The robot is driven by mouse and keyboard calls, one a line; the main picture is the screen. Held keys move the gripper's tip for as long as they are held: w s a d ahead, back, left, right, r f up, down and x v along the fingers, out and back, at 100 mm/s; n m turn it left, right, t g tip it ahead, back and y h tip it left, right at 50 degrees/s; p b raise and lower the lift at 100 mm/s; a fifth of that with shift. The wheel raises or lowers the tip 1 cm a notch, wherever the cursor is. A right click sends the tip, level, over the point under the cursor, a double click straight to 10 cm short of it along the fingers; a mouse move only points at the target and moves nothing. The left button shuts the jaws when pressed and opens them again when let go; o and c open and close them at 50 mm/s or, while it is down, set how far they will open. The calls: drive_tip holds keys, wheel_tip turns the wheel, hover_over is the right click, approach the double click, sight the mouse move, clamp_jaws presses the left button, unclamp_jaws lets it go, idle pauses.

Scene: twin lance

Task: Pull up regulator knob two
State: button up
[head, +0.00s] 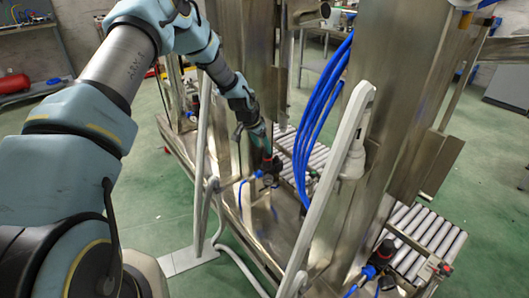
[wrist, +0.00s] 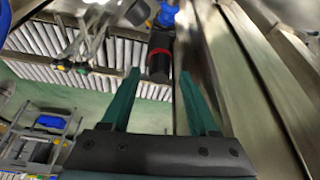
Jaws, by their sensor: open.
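A black regulator knob with a red ring (wrist: 159,60) shows in the wrist view, just past the fingertips and between them in the picture. My gripper (wrist: 157,78) has two green fingers set apart, with nothing between them. In the head view my gripper (head: 266,157) points down just above a dark regulator (head: 271,170) with a blue fitting on the metal frame. Whether the fingers touch the knob cannot be told. Another regulator with a black knob and red ring (head: 385,250) stands at the lower right. No number is readable on either knob.
Blue hoses (head: 318,105) hang to the right of my gripper. A pale grey bar (head: 335,180) slants up in front of the frame. Steel columns (head: 405,100) stand close by. Roller conveyors (head: 425,235) lie behind. Green floor is open at left.

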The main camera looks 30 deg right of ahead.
drive_tip(key=w+v, duration=0.1)
drive_tip(key=v, duration=0.5)
drive_tip(key=shift+s+r+b, duration=0.2)
drive_tip(key=shift+s+b, duration=0.1)
drive_tip(key=shift+s, duration=0.2)
drive_tip(key=shift+a, duration=0.1)
drive_tip(key=s+a+r+n+y+p, duration=0.1)
drive_tip(key=s+a+r+n+p, duration=0.15)
drive_tip(key=a+r, duration=0.7)
drive_tip(key=s+a+r+n+y+p, duration=0.2)
drive_tip(key=a+r+n, duration=0.25)
drive_tip(key=a, duration=1.05)
drive_tip(key=s+a+r+n+p, duration=0.1)
drive_tip(key=s+a+r+n, duration=0.2)
drive_tip(key=s+a, duration=0.4)
drive_tip(key=s+a+r+n+y+p, duration=0.1)
drive_tip(key=s+a+r+n, duration=0.1)
drive_tip(key=s+a, duration=0.5)
drive_tip(key=shift+a+r+n, duration=0.4)
drive_tip(key=shift+a+r, duration=0.4)
drive_tip(key=shift+r, duration=0.05)
